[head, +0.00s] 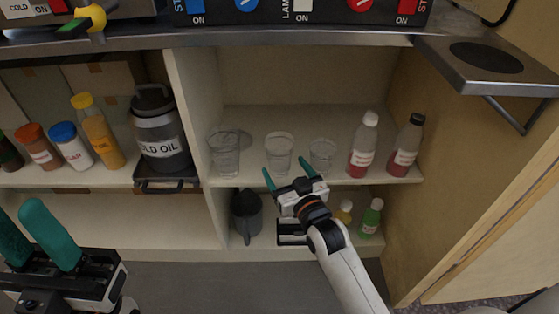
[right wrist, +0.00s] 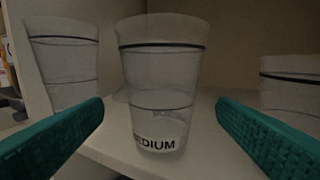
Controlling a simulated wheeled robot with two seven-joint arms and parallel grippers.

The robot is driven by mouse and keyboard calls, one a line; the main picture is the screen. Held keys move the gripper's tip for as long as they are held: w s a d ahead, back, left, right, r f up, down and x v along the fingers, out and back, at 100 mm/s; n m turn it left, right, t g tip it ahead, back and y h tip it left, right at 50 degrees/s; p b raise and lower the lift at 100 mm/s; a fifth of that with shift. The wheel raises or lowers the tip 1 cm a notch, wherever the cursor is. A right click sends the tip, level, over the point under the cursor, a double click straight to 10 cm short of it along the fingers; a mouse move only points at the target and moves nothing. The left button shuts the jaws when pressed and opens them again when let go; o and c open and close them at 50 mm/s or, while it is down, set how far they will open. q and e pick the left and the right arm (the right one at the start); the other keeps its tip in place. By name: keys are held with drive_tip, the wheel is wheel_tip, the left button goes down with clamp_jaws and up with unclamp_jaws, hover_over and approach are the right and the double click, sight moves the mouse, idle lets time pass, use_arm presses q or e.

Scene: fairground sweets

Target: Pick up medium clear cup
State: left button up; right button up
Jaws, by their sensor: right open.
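The medium clear cup (head: 279,146) stands upright on the upper shelf, in the middle of three clear cups. In the right wrist view the cup (right wrist: 160,80) is straight ahead, with a partly cut "MEDIUM" label low on its front. My right gripper (head: 285,166) is open and empty, in front of this cup at the shelf's front edge. Its green fingers (right wrist: 160,125) show on either side of the cup's lower part, nearer the camera. My left gripper (head: 18,210) is at the lower left, its fingers apart with nothing seen between them.
A larger clear cup (head: 224,155) stands to the left and a smaller one (head: 322,153) to the right. Two red-filled bottles (head: 363,145) (head: 405,146) stand farther right. A dark pitcher (head: 246,214) is on the lower shelf. A divider (head: 192,110) separates the oil container (head: 160,135).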

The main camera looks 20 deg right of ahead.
sight(284, 166)
drive_tip(key=shift+w+a+r+b, duration=0.15)
drive_tip(key=shift+w+b, duration=0.95)
drive_tip(key=shift+w, duration=1.15)
drive_tip(key=c, duration=1)
